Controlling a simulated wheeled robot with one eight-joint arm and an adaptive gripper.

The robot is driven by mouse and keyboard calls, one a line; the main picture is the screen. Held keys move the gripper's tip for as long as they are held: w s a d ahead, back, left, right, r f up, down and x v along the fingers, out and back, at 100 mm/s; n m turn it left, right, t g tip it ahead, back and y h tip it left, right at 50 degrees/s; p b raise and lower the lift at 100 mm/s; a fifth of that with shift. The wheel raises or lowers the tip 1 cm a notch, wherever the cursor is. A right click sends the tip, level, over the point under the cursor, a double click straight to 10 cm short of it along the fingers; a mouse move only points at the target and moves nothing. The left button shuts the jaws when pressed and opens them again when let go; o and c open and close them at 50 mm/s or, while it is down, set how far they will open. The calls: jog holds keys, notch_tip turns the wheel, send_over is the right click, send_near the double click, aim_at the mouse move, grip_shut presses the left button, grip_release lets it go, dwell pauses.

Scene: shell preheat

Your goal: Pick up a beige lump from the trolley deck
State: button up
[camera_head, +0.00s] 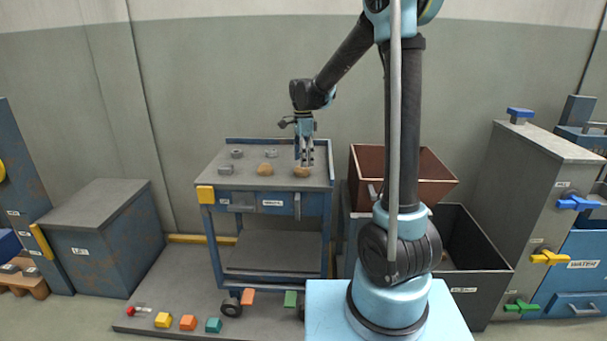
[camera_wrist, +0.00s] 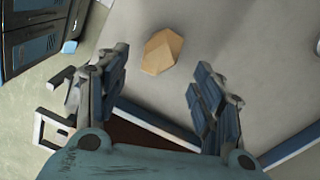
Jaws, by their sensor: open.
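Two beige lumps lie on the grey trolley deck (camera_head: 245,181): one on the left (camera_head: 265,169) and one on the right (camera_head: 302,172). My gripper (camera_head: 304,163) points down over the deck, at the right lump. In the wrist view a faceted beige lump (camera_wrist: 162,51) lies on the deck just beyond the fingertips, between the lines of the two fingers. My gripper (camera_wrist: 163,70) is open and empty there, with space on both sides of the lump. I cannot tell exactly how high the fingertips are above the deck.
Several grey nut-like pieces (camera_head: 236,154) sit on the deck's back and left. The trolley has a raised back rim (camera_head: 275,141). A rusty brown bin (camera_head: 425,180) stands right of it. Coloured blocks (camera_head: 188,322) lie on the low platform in front.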

aim_at(302, 171)
jog(key=shift+s+a+f, duration=0.1)
jog(key=shift+f, duration=1.05)
jog(key=shift+s+a+f, duration=0.1)
jog(key=shift+f, duration=1)
jog(key=shift+c, duration=0.2)
jog(key=c, duration=1.2)
